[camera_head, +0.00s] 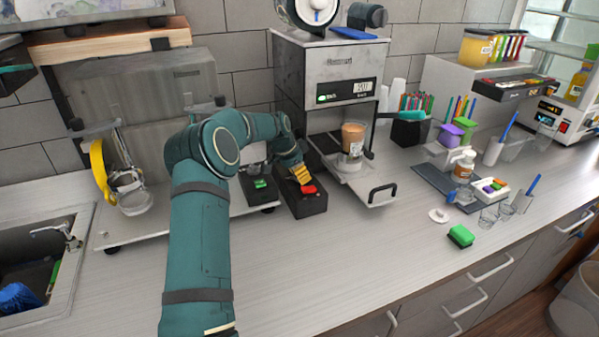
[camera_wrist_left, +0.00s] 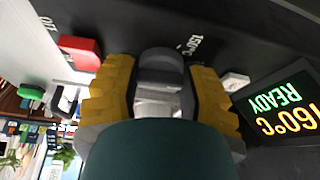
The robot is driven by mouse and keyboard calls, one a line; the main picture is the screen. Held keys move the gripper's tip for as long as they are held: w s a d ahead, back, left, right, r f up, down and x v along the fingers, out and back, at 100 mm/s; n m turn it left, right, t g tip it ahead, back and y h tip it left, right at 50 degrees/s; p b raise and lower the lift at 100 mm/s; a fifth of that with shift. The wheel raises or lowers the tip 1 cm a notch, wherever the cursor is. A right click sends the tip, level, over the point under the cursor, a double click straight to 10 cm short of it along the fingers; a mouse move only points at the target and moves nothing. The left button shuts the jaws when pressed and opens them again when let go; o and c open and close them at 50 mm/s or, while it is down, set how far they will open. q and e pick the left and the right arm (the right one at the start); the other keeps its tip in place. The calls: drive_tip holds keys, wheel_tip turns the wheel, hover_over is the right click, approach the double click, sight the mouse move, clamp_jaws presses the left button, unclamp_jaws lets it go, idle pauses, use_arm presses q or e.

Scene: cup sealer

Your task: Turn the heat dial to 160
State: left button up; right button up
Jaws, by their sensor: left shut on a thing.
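My left gripper (camera_head: 300,172) is over a black control box (camera_head: 303,206) on the counter. In the left wrist view its yellow fingers (camera_wrist_left: 162,92) are shut on the heat dial (camera_wrist_left: 160,62), a dark round knob, one finger on each side. A printed "150°C" mark (camera_wrist_left: 190,45) shows beside the dial. The lit display (camera_wrist_left: 285,108) reads READY and 160°C. A red switch (camera_wrist_left: 80,52) is on the other side of the dial; it also shows in the head view (camera_head: 308,189). The dial is hidden in the head view. My right gripper is not in view.
The cup sealer (camera_head: 325,75) stands behind the box, with a filled cup (camera_head: 353,139) on its pulled-out tray (camera_head: 366,183). A smaller device with a green display (camera_head: 260,184) is left of the box.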

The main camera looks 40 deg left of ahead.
use_arm(q)
drive_tip(key=shift+f+m, duration=0.1)
drive_tip(key=shift+m, duration=0.4)
